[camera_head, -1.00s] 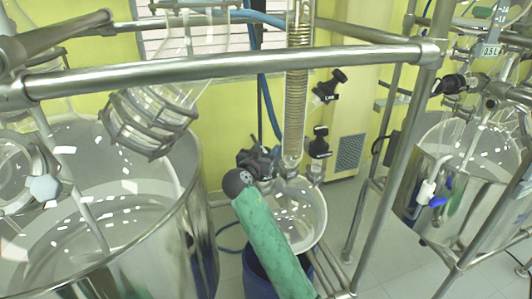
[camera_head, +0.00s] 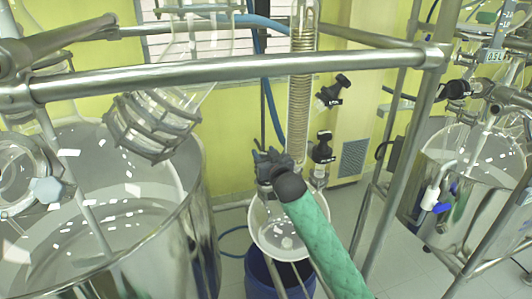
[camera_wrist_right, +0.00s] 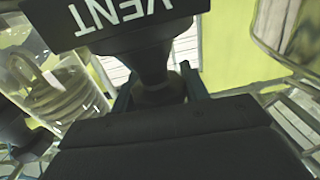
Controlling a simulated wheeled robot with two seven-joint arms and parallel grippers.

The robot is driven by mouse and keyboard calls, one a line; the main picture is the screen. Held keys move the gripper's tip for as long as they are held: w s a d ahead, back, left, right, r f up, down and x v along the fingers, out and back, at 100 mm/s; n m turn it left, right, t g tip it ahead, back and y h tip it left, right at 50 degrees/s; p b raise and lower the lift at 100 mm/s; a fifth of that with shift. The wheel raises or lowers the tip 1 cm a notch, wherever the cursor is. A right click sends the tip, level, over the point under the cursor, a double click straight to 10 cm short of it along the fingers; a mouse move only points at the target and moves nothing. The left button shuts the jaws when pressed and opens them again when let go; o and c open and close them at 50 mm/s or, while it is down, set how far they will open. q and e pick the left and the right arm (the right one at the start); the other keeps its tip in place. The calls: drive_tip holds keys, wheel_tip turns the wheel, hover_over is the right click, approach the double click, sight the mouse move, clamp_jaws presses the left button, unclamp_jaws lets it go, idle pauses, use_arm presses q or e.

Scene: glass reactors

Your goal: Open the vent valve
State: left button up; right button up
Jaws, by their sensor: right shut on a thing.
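The vent valve shows close up in the right wrist view as a black handle (camera_wrist_right: 155,62) with a dark label plate (camera_wrist_right: 118,14) reading VENT upside down. My right gripper (camera_wrist_right: 155,95) is shut on the black handle, with a finger on either side of its narrow part. In the head view my right gripper (camera_head: 270,165) is at the lower end of the glass column, at the end of my green-sleeved arm. There the valve and gripper are both dark, and I cannot separate them clearly. My left gripper is not in view.
A coiled glass condenser (camera_head: 301,90) rises just behind my right gripper. Two other black valves, an upper one (camera_head: 333,90) and a lower one (camera_head: 322,148), are to its right. A metal rail (camera_head: 230,72) crosses in front. A round glass vessel (camera_head: 278,228) hangs below.

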drive_tip(key=shift+n+g+y, duration=0.5)
drive_tip(key=shift+n+y, duration=0.2)
drive_tip(key=shift+y, duration=0.3)
drive_tip(key=shift+a+n+g+y+b, duration=0.1)
drive_tip(key=shift+n+g+y+b, duration=0.25)
drive_tip(key=shift+n+g+y, duration=0.45)
drive_tip(key=shift+y, duration=0.4)
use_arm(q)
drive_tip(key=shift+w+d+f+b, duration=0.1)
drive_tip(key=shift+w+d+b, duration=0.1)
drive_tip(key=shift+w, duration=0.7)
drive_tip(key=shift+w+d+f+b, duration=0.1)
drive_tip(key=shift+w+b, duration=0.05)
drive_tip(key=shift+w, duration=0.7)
use_arm(e)
drive_tip(key=shift+s+a+n+g+y, duration=0.15)
drive_tip(key=shift+n+g+y, duration=0.25)
drive_tip(key=shift+n+y, duration=0.2)
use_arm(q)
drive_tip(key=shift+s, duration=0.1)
use_arm(e)
drive_tip(key=o, duration=1)
drive_tip(key=shift+a+f, duration=0.1)
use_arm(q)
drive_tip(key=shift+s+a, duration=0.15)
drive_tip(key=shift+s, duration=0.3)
